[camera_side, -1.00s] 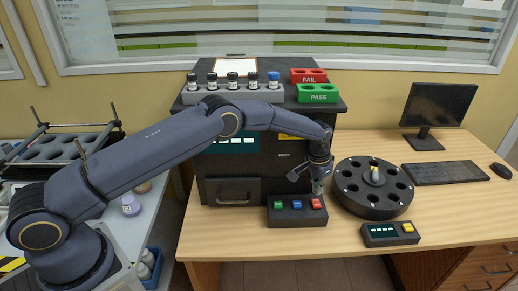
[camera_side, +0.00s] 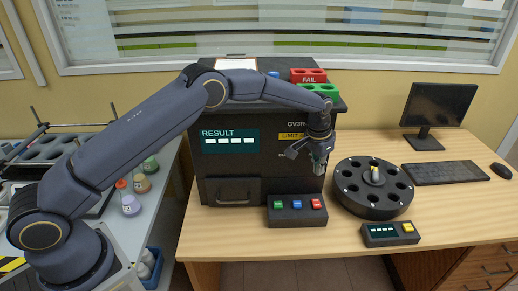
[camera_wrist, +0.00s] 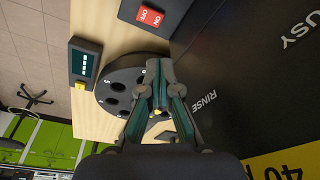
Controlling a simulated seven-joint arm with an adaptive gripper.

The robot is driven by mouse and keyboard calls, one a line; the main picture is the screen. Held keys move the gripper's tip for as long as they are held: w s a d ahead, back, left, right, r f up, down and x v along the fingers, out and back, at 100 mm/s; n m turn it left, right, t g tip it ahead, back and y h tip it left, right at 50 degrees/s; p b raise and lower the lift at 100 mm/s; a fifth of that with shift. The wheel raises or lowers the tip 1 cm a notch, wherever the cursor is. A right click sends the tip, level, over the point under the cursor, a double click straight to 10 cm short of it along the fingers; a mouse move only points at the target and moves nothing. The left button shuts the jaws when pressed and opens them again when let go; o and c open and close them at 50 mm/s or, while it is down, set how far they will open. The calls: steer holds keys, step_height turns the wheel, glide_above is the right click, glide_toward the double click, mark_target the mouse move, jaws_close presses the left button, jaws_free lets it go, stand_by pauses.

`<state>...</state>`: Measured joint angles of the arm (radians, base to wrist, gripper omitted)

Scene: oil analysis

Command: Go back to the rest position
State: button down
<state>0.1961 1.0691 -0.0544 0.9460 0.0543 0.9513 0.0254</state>
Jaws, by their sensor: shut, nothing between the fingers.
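My gripper (camera_side: 320,168) is shut and empty in the side view. It hangs above the button box (camera_side: 297,210) with green, blue and red buttons, in front of the dark analyzer (camera_side: 235,165), apart from both. In the wrist view my closed gripper (camera_wrist: 161,88) points toward the black round carousel (camera_wrist: 116,86), with the analyzer's dark face close on the right.
The round carousel (camera_side: 348,198) stands right of the button box. A small display box (camera_side: 390,234) sits in front of it. A monitor (camera_side: 438,108), keyboard (camera_side: 445,172) and mouse (camera_side: 501,171) are at the right. Red (camera_side: 308,75) and green (camera_side: 319,90) racks top the analyzer. Bottles (camera_side: 130,204) stand at left.

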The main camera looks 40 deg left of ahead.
steer(key=s+a+r+n+t, duration=0.1)
steer(key=s+a+r, duration=0.3)
steer(key=s+r, duration=0.6)
steer(key=s+a+r+t, duration=0.1)
steer(key=s+a+r, duration=0.4)
steer(key=r, duration=0.8)
steer(key=s+a+n, duration=0.1)
steer(key=s+a, duration=0.1)
steer(key=s, duration=1)
steer(key=s+a+n+t, duration=0.1)
steer(key=s+a, duration=0.1)
steer(key=s, duration=1.1)
steer(key=shift+a+f+t, duration=0.25)
steer(key=shift+f+t, duration=0.05)
steer(key=shift+f, duration=0.05)
